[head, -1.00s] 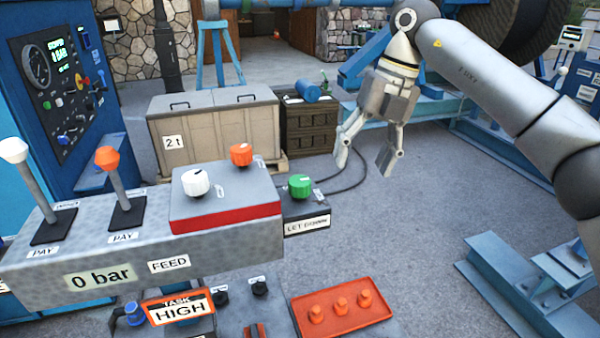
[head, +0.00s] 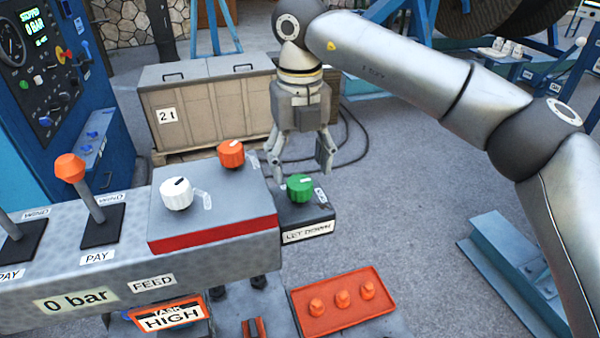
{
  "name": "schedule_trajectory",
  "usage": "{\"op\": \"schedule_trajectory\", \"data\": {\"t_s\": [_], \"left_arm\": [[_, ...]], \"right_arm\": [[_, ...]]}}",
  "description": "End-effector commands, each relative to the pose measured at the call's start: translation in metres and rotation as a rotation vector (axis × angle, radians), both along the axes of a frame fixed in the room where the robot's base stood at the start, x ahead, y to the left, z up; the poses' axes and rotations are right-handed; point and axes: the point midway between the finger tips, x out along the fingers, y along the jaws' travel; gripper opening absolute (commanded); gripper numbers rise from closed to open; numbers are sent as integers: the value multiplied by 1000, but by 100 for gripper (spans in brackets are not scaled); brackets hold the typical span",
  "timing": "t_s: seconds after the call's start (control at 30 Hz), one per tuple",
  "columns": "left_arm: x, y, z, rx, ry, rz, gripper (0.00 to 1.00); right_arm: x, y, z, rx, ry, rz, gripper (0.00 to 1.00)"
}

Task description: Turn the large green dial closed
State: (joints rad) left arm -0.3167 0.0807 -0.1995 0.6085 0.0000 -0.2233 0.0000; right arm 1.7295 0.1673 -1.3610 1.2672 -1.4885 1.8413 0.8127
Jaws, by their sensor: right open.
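The large green dial (head: 300,188) sits on a small grey box labelled LET DOWN (head: 308,227), at the right end of the control console. My right gripper (head: 301,172) is open and empty, pointing down. In the picture its fingers end close above and to either side of the green dial, the left one near the box's back left corner. From this view I cannot tell the exact distance between fingers and dial; no contact is visible. My left gripper is not in view.
A white dial (head: 176,194) and an orange dial (head: 231,154) stand left of the green dial on a raised panel. Levers with an orange knob (head: 70,168) are farther left. A red tray (head: 345,302) lies below.

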Motion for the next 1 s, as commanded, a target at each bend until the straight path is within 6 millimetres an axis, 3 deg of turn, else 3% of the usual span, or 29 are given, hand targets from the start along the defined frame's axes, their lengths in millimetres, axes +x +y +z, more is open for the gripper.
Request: {"op": "schedule_trajectory", "data": {"t_s": [0.13,0.3,0.43,0.63,1.0], "left_arm": [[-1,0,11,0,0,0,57],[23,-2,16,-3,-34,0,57],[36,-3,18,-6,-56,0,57],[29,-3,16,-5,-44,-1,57],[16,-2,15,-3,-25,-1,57]], "right_arm": [[-1,-1,-23,-1,4,-1,64],[0,0,-40,0,1,-1,64],[0,0,-44,1,0,0,64],[0,0,-45,0,0,-1,64],[0,0,-44,0,0,-1,18]]}}
